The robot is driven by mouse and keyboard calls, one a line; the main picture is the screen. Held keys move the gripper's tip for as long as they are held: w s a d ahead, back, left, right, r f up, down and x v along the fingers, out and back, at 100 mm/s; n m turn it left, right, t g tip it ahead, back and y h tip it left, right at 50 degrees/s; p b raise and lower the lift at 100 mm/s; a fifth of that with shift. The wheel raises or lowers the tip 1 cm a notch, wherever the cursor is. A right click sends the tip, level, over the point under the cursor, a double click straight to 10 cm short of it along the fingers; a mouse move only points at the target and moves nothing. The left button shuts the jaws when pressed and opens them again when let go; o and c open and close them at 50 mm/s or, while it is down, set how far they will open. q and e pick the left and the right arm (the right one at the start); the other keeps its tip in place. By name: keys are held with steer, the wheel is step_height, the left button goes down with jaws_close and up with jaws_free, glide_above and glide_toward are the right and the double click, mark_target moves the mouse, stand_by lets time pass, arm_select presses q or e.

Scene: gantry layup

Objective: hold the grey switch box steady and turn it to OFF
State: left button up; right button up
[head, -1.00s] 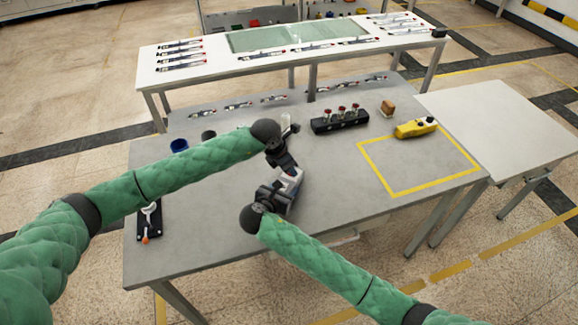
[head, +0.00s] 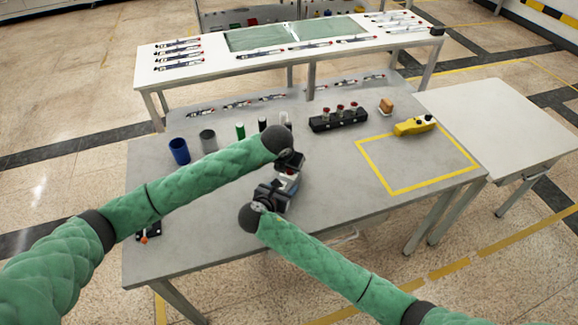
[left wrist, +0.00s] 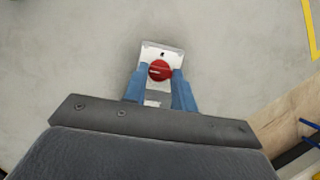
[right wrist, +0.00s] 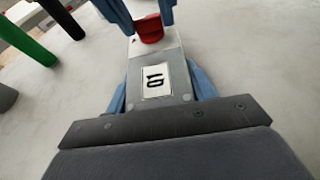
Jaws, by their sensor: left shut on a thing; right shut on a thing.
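The grey switch box (head: 286,186) is at the middle of the grey table, mostly hidden by my grippers in the head view. Its red knob (left wrist: 159,70) sits on a pale plate in the left wrist view and has a pale mark across it. My left gripper (left wrist: 160,74) is shut on the red knob, one blue finger on each side. My right gripper (right wrist: 158,84) is shut on the sides of the box body, which bears a white label with dark marks (right wrist: 155,80). The left fingers also show at the top of the right wrist view.
Blue (head: 179,151) and grey (head: 208,141) cups and thin cylinders stand behind my left arm. A black holder with red-topped items (head: 338,120) stands at the back.

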arm_select(q)
steer(key=shift+w, duration=0.1)
arm_select(e)
steer(key=shift+a, duration=0.1)
arm_select(q)
steer(key=o, duration=1)
steer(key=v, duration=1.2)
arm_select(e)
steer(key=o, duration=1.2)
steer(key=shift+o, duration=0.2)
